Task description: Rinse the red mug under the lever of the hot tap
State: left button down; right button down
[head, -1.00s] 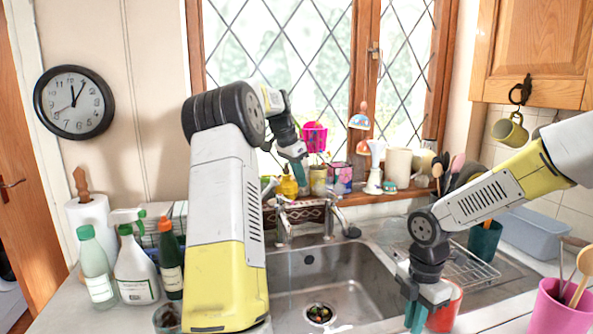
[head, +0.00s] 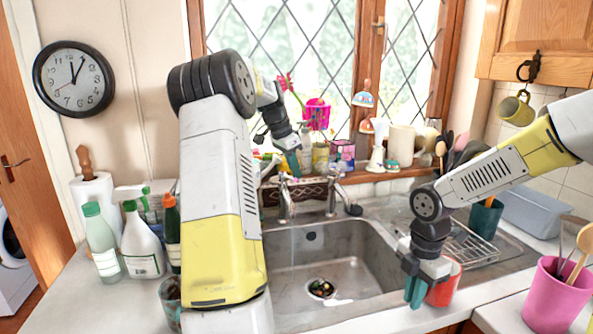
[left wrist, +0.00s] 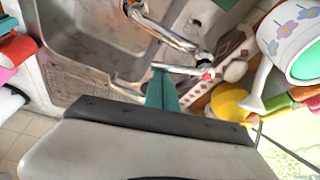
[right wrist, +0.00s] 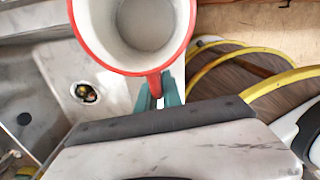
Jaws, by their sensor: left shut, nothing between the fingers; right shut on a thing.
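The red mug (head: 443,288) is at the right side of the sink (head: 375,262); I cannot tell if it touches the counter. My right gripper (head: 415,291) is shut on its handle, and the right wrist view shows the mug (right wrist: 148,28) with a pale, seemingly empty inside. The chrome taps (head: 285,207) stand at the sink's back edge. In the left wrist view, a tap lever with a red mark (left wrist: 206,73) lies beside the tips of my left gripper (left wrist: 160,88); I cannot tell if they touch. In the head view, my left gripper (head: 292,162) is shut and empty above the taps.
Bottles (head: 142,245) stand left of the sink, near my left arm. A glass (head: 170,295) is at the front left. Pots and ornaments crowd the windowsill (head: 375,176). A drying rack (head: 472,245) and a pink utensil pot (head: 555,295) are on the right.

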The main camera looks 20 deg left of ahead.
pick_arm(q)
jog(key=shift+s+a+m, duration=0.35)
jog(key=shift+s+m, duration=0.05)
jog(key=shift+m, duration=0.4)
jog(key=shift+s+a+h, duration=0.25)
jog(key=shift+s+h, duration=0.05)
jog(key=shift+s, duration=0.1)
jog(key=v, duration=1.2)
jog(key=shift+w, duration=0.25)
